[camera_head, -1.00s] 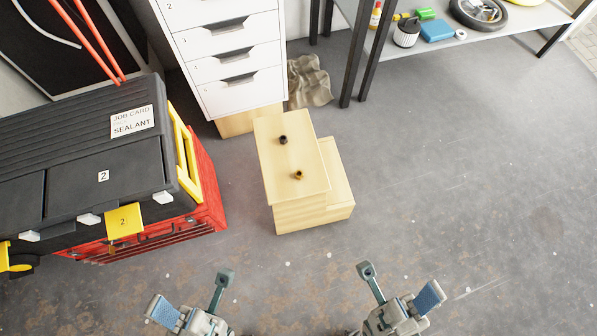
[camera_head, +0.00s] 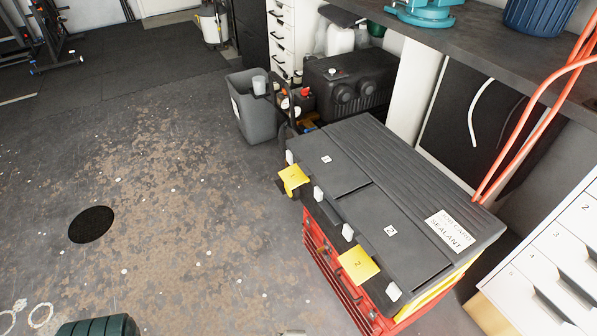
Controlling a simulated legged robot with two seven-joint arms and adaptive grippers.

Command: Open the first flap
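A black-lidded red toolbox (camera_head: 345,290) stands on the floor at centre right. Its top has two flat black flaps, both lying closed. The first flap (camera_head: 345,172), marked 1, is on the far left part of the lid, with a yellow tab (camera_head: 293,178) at its front edge. The second flap (camera_head: 410,247), marked 2, is nearer, with a yellow tab (camera_head: 358,264) marked 2. White latches (camera_head: 348,232) line the front edge. A card reading "JOB CARD SEALANT" (camera_head: 450,230) lies on the ribbed rear part. Neither of my grippers is in view.
A grey bin (camera_head: 252,106) and a black case (camera_head: 350,80) stand behind the toolbox. Orange hoses (camera_head: 530,122) hang behind its right end. A white drawer cabinet (camera_head: 555,262) is at right. The stained floor to the left is open, with a round black drain (camera_head: 91,225).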

